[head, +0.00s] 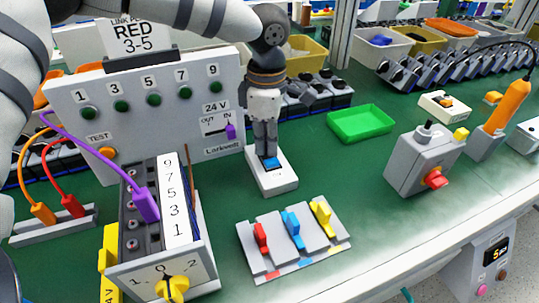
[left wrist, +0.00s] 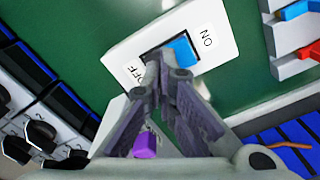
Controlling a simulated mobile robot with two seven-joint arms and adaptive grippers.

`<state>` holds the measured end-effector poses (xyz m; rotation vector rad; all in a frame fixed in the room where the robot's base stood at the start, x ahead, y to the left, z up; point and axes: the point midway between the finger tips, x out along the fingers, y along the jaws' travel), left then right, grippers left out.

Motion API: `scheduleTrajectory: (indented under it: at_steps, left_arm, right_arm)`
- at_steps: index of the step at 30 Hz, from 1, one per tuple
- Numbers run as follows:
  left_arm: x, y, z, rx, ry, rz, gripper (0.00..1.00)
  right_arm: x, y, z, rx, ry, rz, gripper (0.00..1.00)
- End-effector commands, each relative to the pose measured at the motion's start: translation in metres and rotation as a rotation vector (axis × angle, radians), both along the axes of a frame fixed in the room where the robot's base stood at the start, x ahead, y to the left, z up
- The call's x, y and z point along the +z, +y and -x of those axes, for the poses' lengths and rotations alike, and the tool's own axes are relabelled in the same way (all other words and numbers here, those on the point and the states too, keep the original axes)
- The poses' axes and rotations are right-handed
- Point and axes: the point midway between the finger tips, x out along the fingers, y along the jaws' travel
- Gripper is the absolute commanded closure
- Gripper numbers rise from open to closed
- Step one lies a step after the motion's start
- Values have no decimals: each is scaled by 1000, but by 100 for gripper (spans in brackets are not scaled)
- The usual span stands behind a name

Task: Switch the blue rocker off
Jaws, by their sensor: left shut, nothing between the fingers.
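The blue rocker (head: 270,162) sits in a white switch plate (head: 272,184) on the green bench, at the middle of the head view. In the left wrist view the blue rocker (left wrist: 183,50) shows between the printed words OFF and ON on the white plate (left wrist: 212,20). My left gripper (head: 266,150) points down, shut and empty, with its tips at the rocker. In the left wrist view the tips of the left gripper (left wrist: 158,62) are at the OFF end and hide part of it. I cannot tell whether they touch it. My right gripper is not in view.
A panel with green buttons (head: 154,99) stands left of the switch, with a numbered box (head: 178,215) and purple plug in front. A block with red, blue and yellow levers (head: 295,262) lies in front right. A green tray (head: 361,124) and a grey box with a red knob (head: 424,160) stand right.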

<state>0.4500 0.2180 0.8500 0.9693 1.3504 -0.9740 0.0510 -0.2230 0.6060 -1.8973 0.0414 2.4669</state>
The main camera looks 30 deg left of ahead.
Motion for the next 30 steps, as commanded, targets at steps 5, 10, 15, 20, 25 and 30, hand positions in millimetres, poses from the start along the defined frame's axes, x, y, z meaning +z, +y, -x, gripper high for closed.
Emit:
scheduleTrajectory:
  at_steps: [5, 10, 15, 20, 25, 30]
  left_arm:
    - [27, -1, -1, 0, -13, 2, 100]
    - [45, -1, -1, 0, -14, 1, 100]
    - [61, -1, -1, -1, -12, 1, 100]
    - [66, -1, -1, -1, -9, 1, 100]
    - [65, -1, -1, -1, -7, 1, 100]
    - [65, -1, -1, -1, -7, 1, 100]
  right_arm:
    - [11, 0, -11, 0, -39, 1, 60]
    - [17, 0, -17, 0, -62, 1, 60]
    - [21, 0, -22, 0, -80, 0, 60]
    - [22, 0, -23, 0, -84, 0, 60]
    - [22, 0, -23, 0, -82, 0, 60]
    - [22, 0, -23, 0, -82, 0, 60]
